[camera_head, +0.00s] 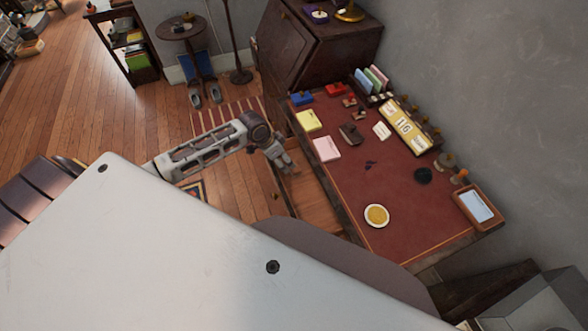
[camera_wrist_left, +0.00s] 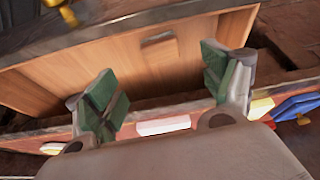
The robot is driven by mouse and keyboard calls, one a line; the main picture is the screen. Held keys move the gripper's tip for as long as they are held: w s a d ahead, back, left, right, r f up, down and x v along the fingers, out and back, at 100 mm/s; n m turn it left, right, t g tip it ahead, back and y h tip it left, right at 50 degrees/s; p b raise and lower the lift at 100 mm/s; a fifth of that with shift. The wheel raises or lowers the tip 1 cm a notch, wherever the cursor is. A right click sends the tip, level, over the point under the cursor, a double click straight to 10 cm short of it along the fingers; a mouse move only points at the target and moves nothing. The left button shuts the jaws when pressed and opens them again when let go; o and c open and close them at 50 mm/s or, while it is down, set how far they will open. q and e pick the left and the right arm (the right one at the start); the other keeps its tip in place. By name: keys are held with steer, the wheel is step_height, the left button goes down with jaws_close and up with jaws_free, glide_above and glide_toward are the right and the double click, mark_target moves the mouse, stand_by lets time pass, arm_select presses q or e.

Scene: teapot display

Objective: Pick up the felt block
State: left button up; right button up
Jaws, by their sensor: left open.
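My left gripper (camera_head: 286,166) reaches in from the left, at the near edge of the red-topped desk (camera_head: 345,190), over a pulled-out wooden drawer (camera_head: 318,200). In the left wrist view its two green-padded fingers (camera_wrist_left: 160,92) are wide apart with nothing between them. Beyond them in that view, a small tan rectangular shape (camera_wrist_left: 160,48) shows in the drawer; it may be the felt block, but its wood-like colour blends with the drawer and I cannot be sure. A dark brown block (camera_head: 350,133) lies on the desk top. My right gripper is out of view.
The desk top holds a yellow pad (camera_head: 308,121), a pink pad (camera_head: 327,149), a calendar (camera_head: 405,127), a yellow dish (camera_head: 377,215) and a tray (camera_head: 480,206). The drawer's walls and the desk edge are close to my left fingers.

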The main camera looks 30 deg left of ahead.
arm_select(q)
steer(key=x, duration=0.4)
steer(key=shift+w+f, duration=0.15)
steer(key=shift+f, duration=0.15)
steer(key=shift+d+f, duration=0.1)
steer(key=shift+f, duration=0.15)
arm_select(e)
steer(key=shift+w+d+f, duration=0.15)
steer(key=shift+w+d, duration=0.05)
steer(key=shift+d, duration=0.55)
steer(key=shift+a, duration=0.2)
arm_select(q)
steer(key=shift+w+f, duration=0.1)
steer(key=shift+b+x, duration=0.3)
steer(key=shift+x, duration=2.2)
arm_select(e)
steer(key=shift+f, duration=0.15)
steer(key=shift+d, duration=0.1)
